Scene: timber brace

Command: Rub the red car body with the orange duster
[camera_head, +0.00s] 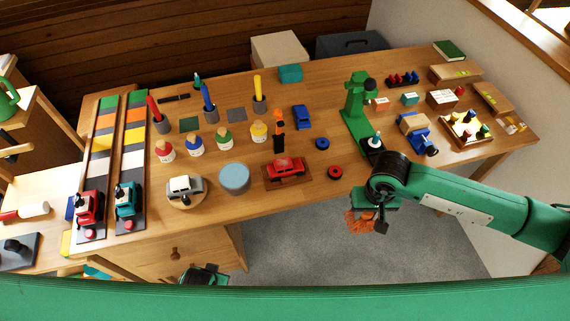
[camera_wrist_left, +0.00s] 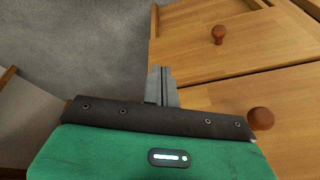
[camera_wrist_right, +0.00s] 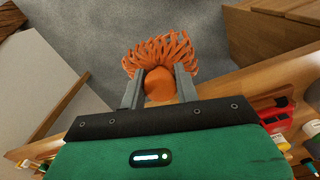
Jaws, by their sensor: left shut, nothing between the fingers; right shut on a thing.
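The red car body (camera_head: 286,166) sits on a brown block near the front edge of the table, at the middle. It also shows at the right of the right wrist view (camera_wrist_right: 276,121). The orange duster (camera_wrist_right: 160,52) has a looped, fluffy head and a round orange part between the fingers. My right gripper (camera_wrist_right: 158,85) is shut on it, and it shows in the head view (camera_head: 357,222) beyond the table's front edge, right of the car and apart from it. My left gripper (camera_wrist_left: 161,84) is shut and empty, low in front of the table's drawers.
A blue-grey round container (camera_head: 234,178) and a white toy car (camera_head: 185,188) stand left of the red car. A green press-like stand (camera_head: 357,105) is further right.

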